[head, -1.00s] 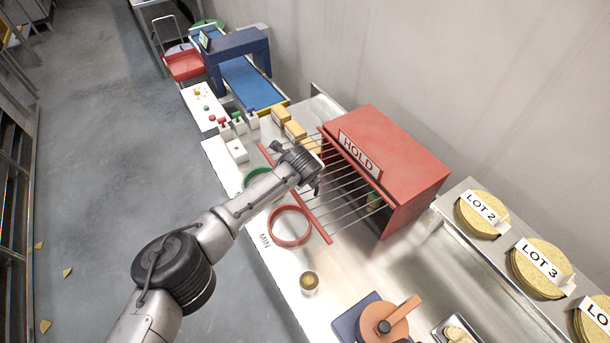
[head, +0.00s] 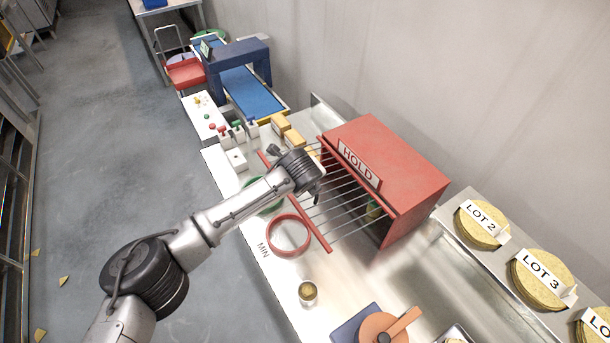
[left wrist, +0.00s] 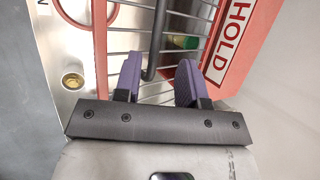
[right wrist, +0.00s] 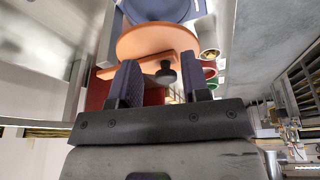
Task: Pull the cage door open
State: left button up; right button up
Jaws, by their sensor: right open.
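The cage is a red box (head: 395,160) marked HOLD on the bench. Its door of thin metal bars (head: 345,212) with a red edge bar (head: 310,222) extends from the box's front. My left gripper (head: 318,190) is over the door in the head view. In the left wrist view my left gripper (left wrist: 157,82) is open, its two purple fingers apart, with a dark handle bar (left wrist: 156,45) reaching between them; I see clear gaps on both sides. My right gripper (right wrist: 155,85) is open in the right wrist view, facing an orange disc (right wrist: 150,42) with a dark knob.
A red ring (head: 288,236) and a small jar (head: 308,293) are on the bench in front of the door. A green item (head: 373,209) shows behind the bars. Lot plates (head: 482,224) line the right shelf.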

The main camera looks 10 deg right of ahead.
pick_arm(q)
jog(key=b+v, duration=0.1)
jog(key=v, duration=0.7)
jog(key=shift+s+r, duration=0.2)
jog(key=shift+r, duration=0.1)
